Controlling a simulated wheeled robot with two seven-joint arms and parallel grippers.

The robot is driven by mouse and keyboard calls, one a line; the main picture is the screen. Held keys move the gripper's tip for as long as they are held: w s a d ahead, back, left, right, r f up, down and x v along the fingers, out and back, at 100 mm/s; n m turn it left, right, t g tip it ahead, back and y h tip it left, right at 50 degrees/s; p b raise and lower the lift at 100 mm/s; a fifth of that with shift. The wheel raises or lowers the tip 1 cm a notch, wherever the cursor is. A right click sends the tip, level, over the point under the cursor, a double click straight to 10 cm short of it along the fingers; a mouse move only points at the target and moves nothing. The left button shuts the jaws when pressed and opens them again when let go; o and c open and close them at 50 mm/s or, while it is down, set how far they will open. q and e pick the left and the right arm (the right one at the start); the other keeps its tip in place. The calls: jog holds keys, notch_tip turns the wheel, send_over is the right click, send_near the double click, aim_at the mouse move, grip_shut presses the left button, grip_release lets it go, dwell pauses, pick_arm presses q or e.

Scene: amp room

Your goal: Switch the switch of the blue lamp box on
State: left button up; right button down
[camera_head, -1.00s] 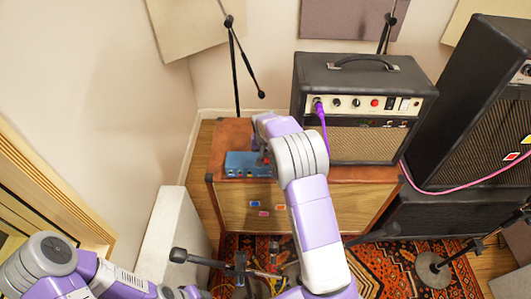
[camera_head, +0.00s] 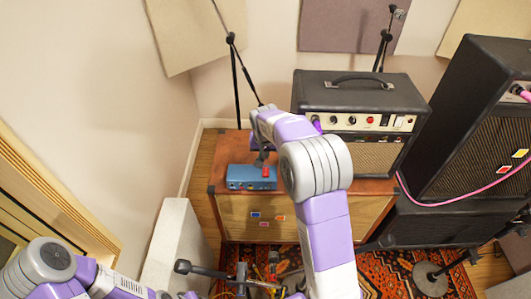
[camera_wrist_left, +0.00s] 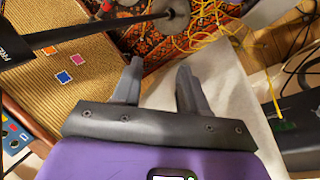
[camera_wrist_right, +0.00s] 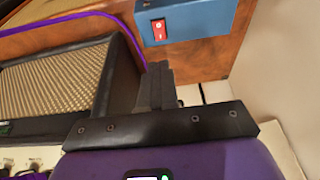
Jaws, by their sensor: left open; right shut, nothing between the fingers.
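The blue lamp box (camera_head: 240,178) sits on top of the wooden cabinet, left of the black amp. Its red rocker switch (camera_wrist_right: 158,30) shows clearly in the right wrist view, on the blue box (camera_wrist_right: 195,20); I cannot tell which way it is set. My right gripper (camera_wrist_right: 159,72) is shut and empty, its fingertips just short of the switch in that view and apart from it. In the head view my right gripper (camera_head: 262,158) is over the box and partly hidden by my arm. My left gripper (camera_wrist_left: 160,66) is open and empty, away from the box.
The black amp (camera_head: 355,95) with a purple cable stands right of my right arm on the wooden cabinet (camera_head: 230,215). A microphone stand (camera_head: 236,75) rises behind the box. A white panel (camera_head: 172,245) is at left. Large speakers (camera_head: 480,120) are at right.

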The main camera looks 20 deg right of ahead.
aim_at(266, 168)
jog(key=shift+g+y, duration=0.4)
jog(key=shift+g, duration=0.5)
jog(key=w+p, duration=0.1)
jog(key=p, duration=0.1)
jog(key=w+d+p, duration=0.1)
jog(key=p, duration=0.1)
jog(key=w+p, duration=0.1)
jog(key=p, duration=0.1)
jog(key=shift+w+d+r, duration=0.3)
jog(key=shift+w+d, duration=0.05)
jog(key=shift+d, duration=0.05)
jog(key=f, duration=0.4)
jog(key=w+f+b, duration=0.1)
jog(key=f, duration=0.4)
jog(key=f+b, duration=0.1)
jog(key=f, duration=0.4)
jog(key=shift+w+d, duration=0.3)
jog(key=shift+d, duration=0.05)
